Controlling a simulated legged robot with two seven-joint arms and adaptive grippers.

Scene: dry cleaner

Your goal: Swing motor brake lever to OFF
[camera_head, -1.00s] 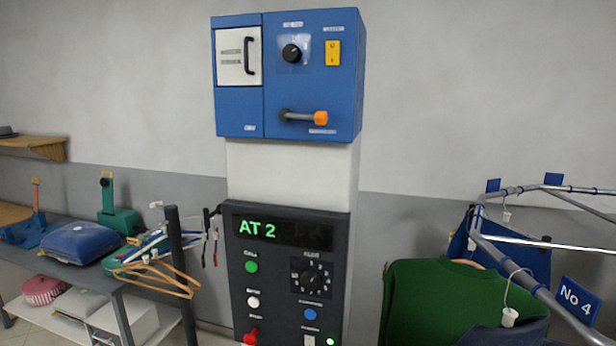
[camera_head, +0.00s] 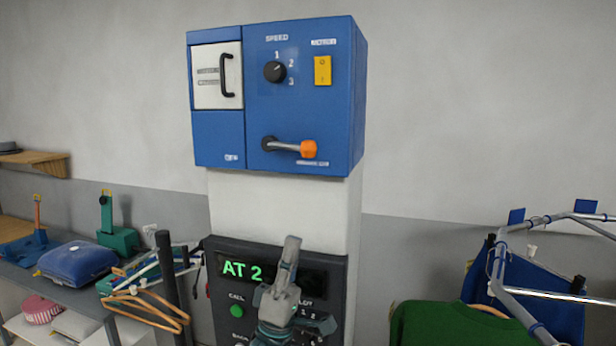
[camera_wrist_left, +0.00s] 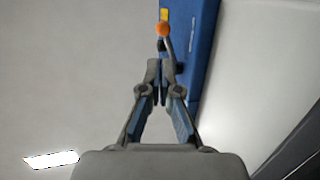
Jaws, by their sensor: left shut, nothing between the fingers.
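The motor brake lever (camera_head: 285,147) is a grey bar with an orange knob (camera_head: 308,149), low on the front of the blue control box (camera_head: 226,135). It points right, nearly level, from a dark pivot at its left end. My left gripper (camera_head: 291,243) is shut and empty, below the box and in front of the dark panel. In the left wrist view the shut fingertips (camera_wrist_left: 160,64) point toward the orange knob (camera_wrist_left: 163,29), apart from it. My right gripper is not in view.
The box also carries a speed knob (camera_head: 275,71), a yellow motor switch (camera_head: 322,70) and a white door (camera_head: 217,76). The dark panel (camera_head: 225,300) reads AT 2. A shelf with cases stands left; a garment rail (camera_head: 520,295) stands right.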

